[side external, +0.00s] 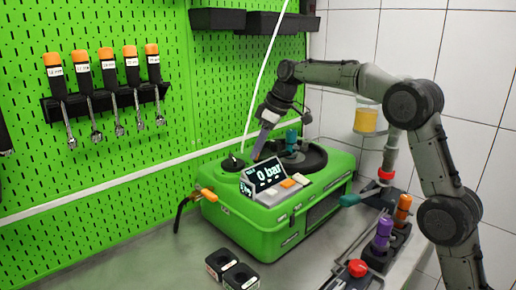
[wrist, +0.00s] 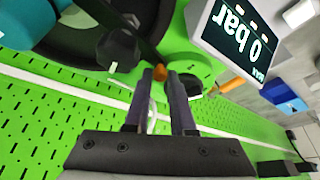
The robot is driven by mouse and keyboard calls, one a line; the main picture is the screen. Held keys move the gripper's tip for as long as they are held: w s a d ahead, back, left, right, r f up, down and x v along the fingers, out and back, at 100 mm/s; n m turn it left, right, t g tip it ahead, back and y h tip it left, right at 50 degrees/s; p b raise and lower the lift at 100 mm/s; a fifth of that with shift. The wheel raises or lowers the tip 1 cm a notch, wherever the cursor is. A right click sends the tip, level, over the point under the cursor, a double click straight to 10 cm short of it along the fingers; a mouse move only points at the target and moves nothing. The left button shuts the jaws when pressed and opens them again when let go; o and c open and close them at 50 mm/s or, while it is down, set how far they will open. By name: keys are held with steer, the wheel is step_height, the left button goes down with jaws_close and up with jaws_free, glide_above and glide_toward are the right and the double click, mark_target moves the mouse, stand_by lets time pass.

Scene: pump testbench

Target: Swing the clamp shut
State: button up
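The clamp looks like a dark bar (wrist: 128,28) crossing the black round chamber of the green pump bench; a small orange piece (wrist: 160,73) shows at its near end. My gripper (wrist: 159,77) has its two fingers a little apart, with the orange piece between or just behind the tips. I cannot tell whether they grip it. In the side external view my gripper (side external: 256,154) points down behind the display, at the left edge of the black chamber (side external: 300,160). The fingertips and most of the clamp are hidden there.
The display (side external: 268,178) reads 0 bar, close to my gripper. A teal-topped part (side external: 291,138) stands by the chamber. A thin white hose (side external: 262,85) rises beside my gripper. The green pegboard (side external: 120,120) holds several orange-handled tools. Two black blocks (side external: 232,268) lie on the front bench.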

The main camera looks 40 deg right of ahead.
jaws_close()
steer(key=shift+s+n+g+y, duration=0.15)
steer(key=shift+s+n+y, duration=0.2)
steer(key=shift+n, duration=0.5)
steer(key=shift+s+n+g+y, duration=0.2)
steer(key=shift+s+n, duration=0.25)
steer(key=shift+n, duration=0.4)
steer(key=o, duration=0.6)
jaws_free()
steer(key=shift+c, duration=0.2)
